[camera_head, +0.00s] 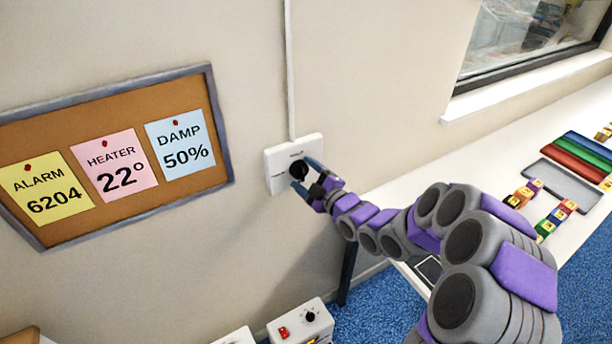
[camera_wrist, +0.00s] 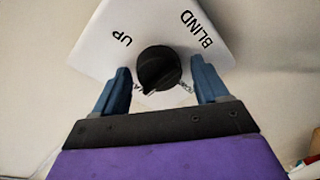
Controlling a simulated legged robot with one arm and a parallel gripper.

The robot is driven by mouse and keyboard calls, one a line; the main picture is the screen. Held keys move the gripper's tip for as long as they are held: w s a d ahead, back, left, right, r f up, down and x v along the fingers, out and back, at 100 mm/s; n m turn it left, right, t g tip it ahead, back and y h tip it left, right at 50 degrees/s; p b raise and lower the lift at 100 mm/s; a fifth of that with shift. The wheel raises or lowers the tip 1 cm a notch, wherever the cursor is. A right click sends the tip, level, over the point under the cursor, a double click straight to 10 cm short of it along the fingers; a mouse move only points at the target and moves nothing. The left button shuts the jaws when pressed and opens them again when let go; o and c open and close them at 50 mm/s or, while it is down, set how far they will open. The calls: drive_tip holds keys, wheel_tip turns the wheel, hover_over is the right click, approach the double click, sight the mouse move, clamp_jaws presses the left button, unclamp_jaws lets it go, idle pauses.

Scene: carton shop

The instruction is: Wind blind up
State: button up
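A white wall plate (camera_head: 280,177) with a black round knob (camera_head: 299,168) is on the wall in the head view. In the wrist view the plate (camera_wrist: 205,60) reads "BLIND" and "UP", and the knob (camera_wrist: 158,68) sits in its middle. More lettering below the knob is partly hidden. My gripper (camera_head: 304,176) is at the plate, with its blue fingers apart on either side of the knob. In the wrist view my gripper (camera_wrist: 160,86) shows a gap between each finger and the knob. The blind itself cannot be made out.
A cork board (camera_head: 85,105) with notes hangs left of the plate. A window (camera_head: 525,35) is at upper right. A white table (camera_head: 440,150) with a grey tray (camera_head: 563,185) and small blocks stands right. A white box with a knob (camera_head: 300,325) is below.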

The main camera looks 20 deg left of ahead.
drive_tip(key=shift+f, duration=0.1)
drive_tip(key=c, duration=0.9)
drive_tip(key=shift+m, duration=0.3)
drive_tip(key=m+p, duration=0.1)
drive_tip(key=m, duration=0.1)
drive_tip(key=m+p, duration=0.2)
drive_tip(key=shift+s+f+m+t, duration=0.15)
drive_tip(key=shift+m+t, duration=0.15)
drive_tip(key=shift+o, duration=0.2)
drive_tip(key=m+p, duration=0.1)
drive_tip(key=m, duration=0.1)
drive_tip(key=m+p, duration=0.1)
drive_tip(key=m, duration=0.2)
drive_tip(key=shift+a+t+y+p, duration=0.1)
drive_tip(key=shift+t+y+p, duration=0.2)
drive_tip(key=shift+t+p, duration=0.1)
drive_tip(key=m+t+p, duration=0.1)
drive_tip(key=m, duration=0.4)
drive_tip(key=shift+s+p, duration=0.1)
drive_tip(key=shift+p, duration=0.3)
drive_tip(key=shift+m+t+h+p, duration=0.3)
drive_tip(key=shift+m+h+p, duration=0.15)
drive_tip(key=shift+m, duration=1.75)
